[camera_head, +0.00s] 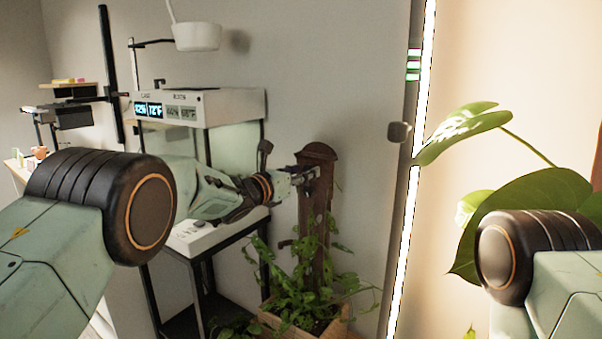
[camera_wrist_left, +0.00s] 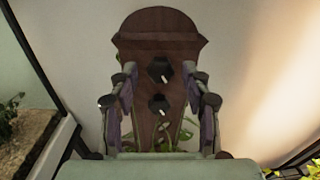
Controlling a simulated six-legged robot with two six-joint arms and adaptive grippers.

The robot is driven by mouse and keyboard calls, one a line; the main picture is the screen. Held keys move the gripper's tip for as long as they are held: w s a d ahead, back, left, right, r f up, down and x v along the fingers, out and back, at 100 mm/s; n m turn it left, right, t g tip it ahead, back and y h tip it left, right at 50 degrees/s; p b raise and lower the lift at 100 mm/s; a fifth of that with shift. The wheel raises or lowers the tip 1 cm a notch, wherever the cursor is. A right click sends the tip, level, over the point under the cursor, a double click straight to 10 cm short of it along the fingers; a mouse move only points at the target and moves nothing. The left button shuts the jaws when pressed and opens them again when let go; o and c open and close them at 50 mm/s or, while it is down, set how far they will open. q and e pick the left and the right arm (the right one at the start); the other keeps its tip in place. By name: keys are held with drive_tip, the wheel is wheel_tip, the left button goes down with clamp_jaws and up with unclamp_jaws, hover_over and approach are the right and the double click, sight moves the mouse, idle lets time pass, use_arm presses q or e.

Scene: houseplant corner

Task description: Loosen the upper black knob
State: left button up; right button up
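A dark brown wooden post (camera_head: 318,155) with a rounded top stands in a planter in the head view. In the left wrist view the post (camera_wrist_left: 158,30) fills the middle and carries two black knobs, each with a pale pointer mark. The upper black knob (camera_wrist_left: 160,71) sits just above the lower black knob (camera_wrist_left: 158,104). My left gripper (camera_head: 304,178) is at the post's upper front, hiding the knobs in the head view. In the left wrist view its fingers (camera_wrist_left: 161,82) are spread apart, one each side of the knobs, with nothing between them gripped. My right gripper is out of view.
A wooden planter (camera_head: 275,322) with leafy vines (camera_head: 300,285) stands below the post. A white cabinet with a display (camera_head: 190,107) is on a black stand at left. A bright vertical light strip (camera_head: 408,200) and a large-leaved plant (camera_head: 530,210) are at right.

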use_arm(q)
clamp_jaws()
drive_tip(key=shift+n, duration=0.3)
drive_tip(key=shift+s+d+f+n+t+y+p, duration=0.2)
drive_tip(key=shift+n+p, duration=0.85)
drive_tip(key=shift+n, duration=4)
drive_tip(key=shift+w+a+r+n+t+y+p, duration=0.2)
drive_tip(key=shift+n+p, duration=0.9)
drive_tip(key=shift+n, duration=4)
drive_tip(key=shift+s+d+f+n+t+y+p, duration=0.25)
drive_tip(key=shift+n+p, duration=0.8)
drive_tip(key=shift+n, duration=4)
drive_tip(key=shift+w+a, duration=0.1)
